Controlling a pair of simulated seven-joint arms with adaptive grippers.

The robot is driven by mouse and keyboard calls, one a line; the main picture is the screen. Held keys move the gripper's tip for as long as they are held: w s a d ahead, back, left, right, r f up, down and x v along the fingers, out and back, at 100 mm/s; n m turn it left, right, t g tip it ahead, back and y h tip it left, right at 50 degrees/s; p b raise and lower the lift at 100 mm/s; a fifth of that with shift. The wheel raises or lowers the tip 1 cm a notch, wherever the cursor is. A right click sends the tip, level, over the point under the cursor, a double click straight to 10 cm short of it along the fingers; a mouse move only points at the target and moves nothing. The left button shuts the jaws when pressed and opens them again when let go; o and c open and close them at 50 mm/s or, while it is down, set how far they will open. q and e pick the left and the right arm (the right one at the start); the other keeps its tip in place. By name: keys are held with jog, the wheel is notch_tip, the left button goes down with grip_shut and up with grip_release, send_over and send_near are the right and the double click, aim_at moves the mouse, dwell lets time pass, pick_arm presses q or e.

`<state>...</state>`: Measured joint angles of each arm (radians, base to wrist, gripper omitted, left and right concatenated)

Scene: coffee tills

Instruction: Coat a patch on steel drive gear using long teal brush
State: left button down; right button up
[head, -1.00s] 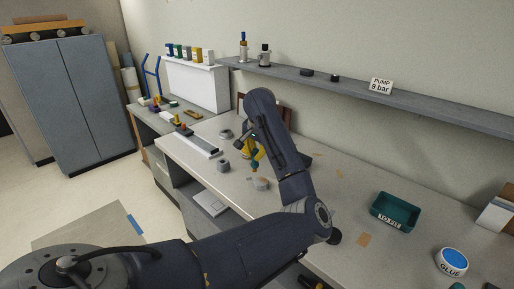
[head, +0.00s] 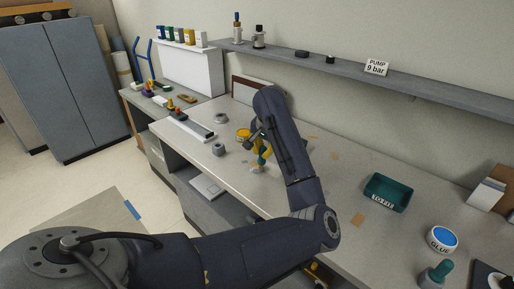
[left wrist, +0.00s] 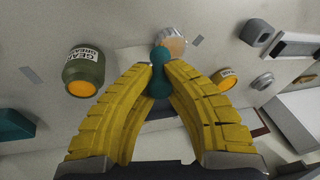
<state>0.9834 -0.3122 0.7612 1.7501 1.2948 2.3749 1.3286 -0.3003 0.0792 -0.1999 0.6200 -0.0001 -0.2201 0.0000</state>
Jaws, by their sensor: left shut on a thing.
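My left gripper (left wrist: 160,84) is shut on the long teal brush (left wrist: 160,65); its yellow fingers close on the handle from both sides. In the head view the brush (head: 261,160) is held low over the bench, partly hidden by my arm. I cannot tell whether the bristles touch anything.
A yellow tin (head: 243,134) stands close to the gripper. A green gear grease jar (left wrist: 85,70) shows in the left wrist view. A teal bin (head: 388,194) and a glue tub (head: 442,239) stand on the right. A long grey tray (head: 193,128) lies left.

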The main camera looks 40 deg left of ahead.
pick_arm(q)
jog(key=shift+a, duration=0.2)
jog(key=shift+w+a, duration=0.5)
jog(key=shift+a, duration=2.2)
jog(key=shift+w+d, duration=0.15)
jog(key=shift+d, duration=3)
jog(key=shift+w+a, duration=0.6)
jog(key=shift+a, duration=2.7)
notch_tip(320, 180, up, 8)
jog(key=shift+d, duration=0.1)
